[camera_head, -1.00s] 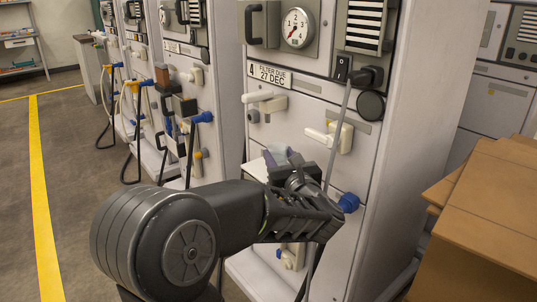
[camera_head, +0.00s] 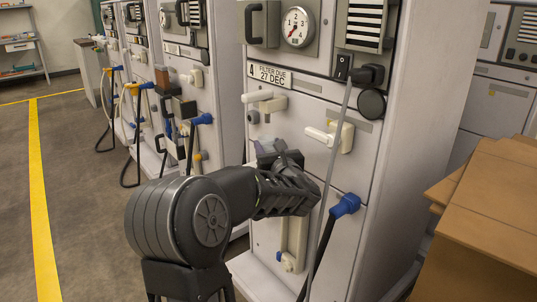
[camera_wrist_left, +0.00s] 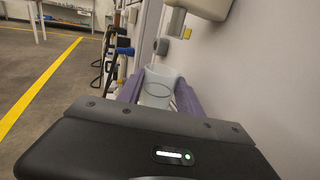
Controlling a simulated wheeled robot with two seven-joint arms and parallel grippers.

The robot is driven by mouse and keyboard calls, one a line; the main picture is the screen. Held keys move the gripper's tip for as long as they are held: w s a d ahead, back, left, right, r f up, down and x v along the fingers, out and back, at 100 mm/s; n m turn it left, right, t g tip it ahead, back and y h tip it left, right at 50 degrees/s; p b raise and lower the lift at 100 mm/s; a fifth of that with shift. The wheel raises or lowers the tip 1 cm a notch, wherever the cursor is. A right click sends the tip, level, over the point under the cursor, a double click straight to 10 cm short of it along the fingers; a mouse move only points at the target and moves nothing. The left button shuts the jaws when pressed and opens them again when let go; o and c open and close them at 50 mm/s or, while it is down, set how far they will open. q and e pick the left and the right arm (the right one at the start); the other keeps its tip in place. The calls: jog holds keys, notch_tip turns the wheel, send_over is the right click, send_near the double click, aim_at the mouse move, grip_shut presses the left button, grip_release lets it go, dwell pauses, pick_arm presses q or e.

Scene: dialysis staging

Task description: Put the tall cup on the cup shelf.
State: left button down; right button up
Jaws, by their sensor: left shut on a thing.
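My left gripper (camera_head: 268,157) is shut on a translucent, whitish cup, held in front of the panel of the machine labelled 4. In the left wrist view the cup (camera_wrist_left: 158,86) sits between the two purple fingers (camera_wrist_left: 158,92), with its open rim facing up. In the head view only a small pale part of the cup (camera_head: 267,146) shows above the dark gripper. I cannot make out the cup shelf for certain; the gripper and forearm hide part of the panel. My right gripper is not in view.
A beige-handled valve (camera_head: 335,135) and a grey hose (camera_head: 332,170) are right of my gripper. A blue connector (camera_head: 346,205) sits lower. Cardboard boxes (camera_head: 490,210) stand at right. More machines line the left, beside open floor (camera_head: 85,200).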

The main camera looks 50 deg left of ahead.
pick_arm(q)
jog(key=shift+f, duration=0.8)
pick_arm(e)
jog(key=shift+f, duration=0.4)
pick_arm(q)
jog(key=c, duration=0.8)
grip_release()
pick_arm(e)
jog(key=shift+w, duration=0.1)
pick_arm(q)
jog(key=shift+r, duration=0.1)
jog(key=p+v, duration=0.1)
jog(key=v, duration=1.1)
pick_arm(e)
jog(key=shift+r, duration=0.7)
